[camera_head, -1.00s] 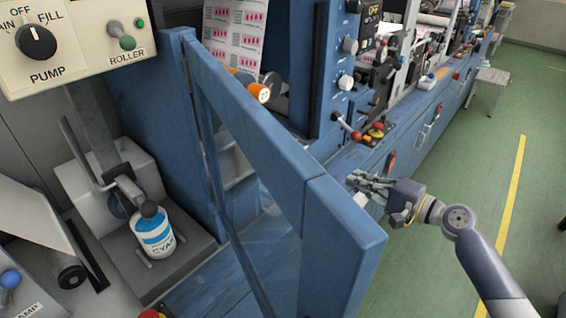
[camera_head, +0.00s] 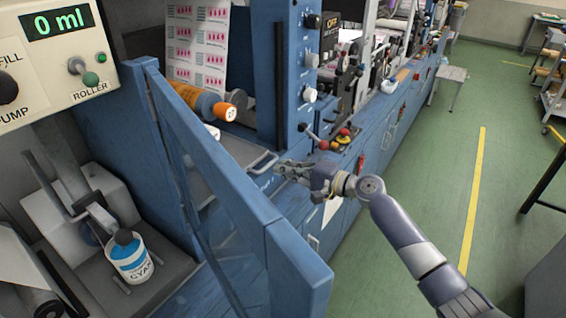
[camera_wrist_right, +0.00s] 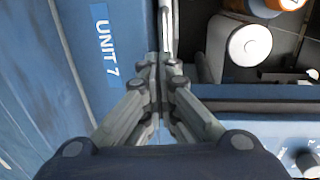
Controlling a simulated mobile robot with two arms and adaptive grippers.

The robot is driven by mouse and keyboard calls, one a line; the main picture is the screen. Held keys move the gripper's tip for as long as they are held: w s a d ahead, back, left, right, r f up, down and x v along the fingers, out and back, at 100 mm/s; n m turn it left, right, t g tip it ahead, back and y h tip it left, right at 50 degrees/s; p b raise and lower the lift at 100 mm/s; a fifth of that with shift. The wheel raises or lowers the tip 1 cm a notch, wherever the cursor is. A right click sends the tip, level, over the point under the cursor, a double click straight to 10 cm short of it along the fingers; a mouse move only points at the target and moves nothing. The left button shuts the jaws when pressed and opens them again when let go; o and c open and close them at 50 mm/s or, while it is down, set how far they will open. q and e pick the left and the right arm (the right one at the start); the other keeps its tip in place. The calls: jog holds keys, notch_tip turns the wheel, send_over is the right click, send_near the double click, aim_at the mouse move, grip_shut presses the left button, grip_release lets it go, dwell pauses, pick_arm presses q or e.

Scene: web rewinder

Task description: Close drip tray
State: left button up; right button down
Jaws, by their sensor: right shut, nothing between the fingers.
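What looks like the drip tray (camera_head: 228,148) is a flat blue-grey piece low in the machine unit, behind the blue door. A pale bar handle (camera_head: 264,161) sits at its front. My right gripper (camera_head: 280,168) is shut and empty, right beside this handle; I cannot tell whether they touch. In the right wrist view the closed fingers (camera_wrist_right: 158,64) point along the blue panel marked "UNIT 7" (camera_wrist_right: 107,48). A pale bar (camera_wrist_right: 166,28) lies just beyond the fingertips. How far the tray stands out is partly hidden by the door. My left gripper is not in view.
The open blue door (camera_head: 225,190) with a clear pane stands left of my right arm. A cyan bottle (camera_head: 131,257) and control panel (camera_head: 60,60) are at left. Orange-ended rollers (camera_head: 225,110) are above the tray. The green floor (camera_head: 440,170) at right is mostly free.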

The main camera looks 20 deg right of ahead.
aim_at(271, 162)
jog(key=shift+w+a, duration=0.3)
jog(key=shift+w, duration=0.1)
jog(key=x, duration=0.1)
jog(key=b+x, duration=0.1)
jog(key=x, duration=0.1)
jog(key=shift+w+a+r, duration=0.15)
jog(key=shift+w+r, duration=0.1)
jog(key=shift+w, duration=0.05)
jog(key=shift+w+a, duration=0.2)
jog(key=shift+s+d, duration=0.1)
jog(key=shift+s, duration=0.05)
